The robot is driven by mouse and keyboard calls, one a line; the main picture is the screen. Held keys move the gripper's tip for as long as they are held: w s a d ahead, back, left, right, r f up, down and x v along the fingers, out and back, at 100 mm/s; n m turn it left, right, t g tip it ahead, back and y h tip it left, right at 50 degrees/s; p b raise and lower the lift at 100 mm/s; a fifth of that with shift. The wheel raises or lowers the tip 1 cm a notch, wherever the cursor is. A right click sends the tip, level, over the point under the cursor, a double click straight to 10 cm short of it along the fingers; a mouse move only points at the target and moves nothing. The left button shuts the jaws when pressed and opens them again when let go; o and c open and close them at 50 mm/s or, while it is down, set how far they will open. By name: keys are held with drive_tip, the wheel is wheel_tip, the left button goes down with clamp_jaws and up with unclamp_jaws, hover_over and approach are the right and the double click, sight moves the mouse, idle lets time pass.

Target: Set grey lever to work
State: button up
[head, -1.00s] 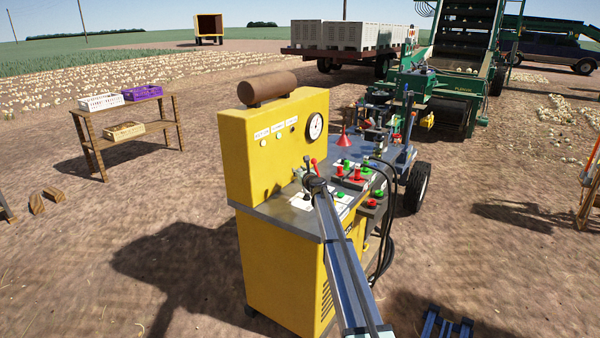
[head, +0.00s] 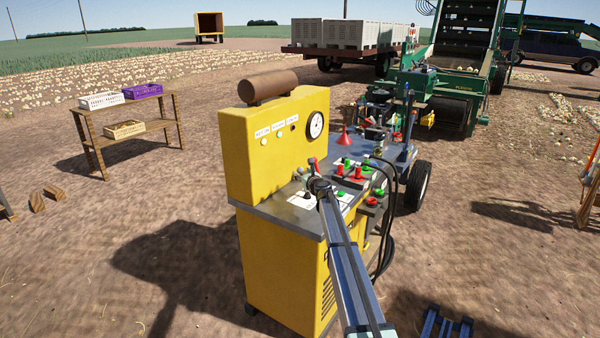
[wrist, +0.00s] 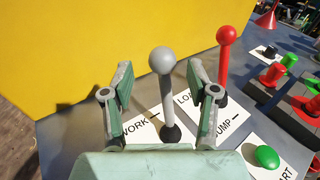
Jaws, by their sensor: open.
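The grey lever (wrist: 165,92) stands up from a dark round base in the wrist view, with a grey ball on top. A white label (wrist: 141,130) reading "WORK" lies to the left of its base. My gripper (wrist: 161,85) is open, with one finger on each side of the grey lever; I cannot tell whether either finger touches it. In the head view my gripper (head: 318,186) is at the console top, and the grey lever is hidden behind it. The yellow console (head: 262,155) stands below and behind my gripper.
A red lever (wrist: 225,60) stands close to the right of my right finger, by a label ending in "UMP". A green button (wrist: 267,156) sits at lower right. More red and green controls (wrist: 287,62) and a red funnel (wrist: 267,17) lie farther right.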

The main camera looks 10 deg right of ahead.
drive_tip(key=v, duration=0.7)
drive_tip(key=shift+s, duration=0.2)
